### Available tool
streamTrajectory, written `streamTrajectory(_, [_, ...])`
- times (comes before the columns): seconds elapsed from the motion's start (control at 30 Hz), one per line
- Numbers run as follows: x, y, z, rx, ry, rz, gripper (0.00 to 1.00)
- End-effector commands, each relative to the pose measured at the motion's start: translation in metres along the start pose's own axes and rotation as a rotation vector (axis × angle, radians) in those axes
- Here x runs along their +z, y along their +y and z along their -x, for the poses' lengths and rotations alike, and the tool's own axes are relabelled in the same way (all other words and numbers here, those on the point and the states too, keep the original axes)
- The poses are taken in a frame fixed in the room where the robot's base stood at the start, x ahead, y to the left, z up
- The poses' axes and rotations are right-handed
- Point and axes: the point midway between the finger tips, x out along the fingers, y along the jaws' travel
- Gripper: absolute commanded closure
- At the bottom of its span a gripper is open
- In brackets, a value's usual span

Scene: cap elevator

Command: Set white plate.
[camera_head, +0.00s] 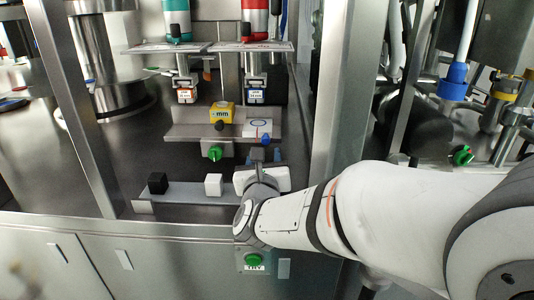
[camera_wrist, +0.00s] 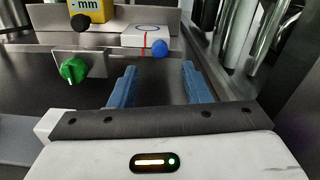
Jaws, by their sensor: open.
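The white plate (camera_head: 262,127) is a flat white block with a dark ring drawn on its top. It sits at the right end of the metal shelf, beside the yellow block. It also shows at the top of the wrist view (camera_wrist: 133,41), with a red line and a blue knob (camera_wrist: 159,48) on its front. My gripper (camera_wrist: 158,68) is open, with its two blue fingers apart and nothing between them. In the head view my gripper (camera_head: 262,153) is just below and in front of the plate, apart from it.
A yellow "mm" block (camera_head: 221,111) with a black knob stands left of the plate. A green knob (camera_wrist: 74,69) juts out below the shelf. A black cube (camera_head: 158,183) and a white cube (camera_head: 213,184) sit on the lower ledge. A metal post (camera_head: 340,90) rises at the right.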

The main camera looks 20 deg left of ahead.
Motion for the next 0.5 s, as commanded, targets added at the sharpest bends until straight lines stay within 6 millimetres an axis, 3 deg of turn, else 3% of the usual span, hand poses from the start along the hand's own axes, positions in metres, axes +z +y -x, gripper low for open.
streamTrajectory(0.3, [0.000, -0.001, -0.051, -0.002, 0.001, 0.005, 0.57])
streamTrajectory(0.5, [0.000, -0.001, -0.069, -0.001, 0.001, 0.004, 0.57])
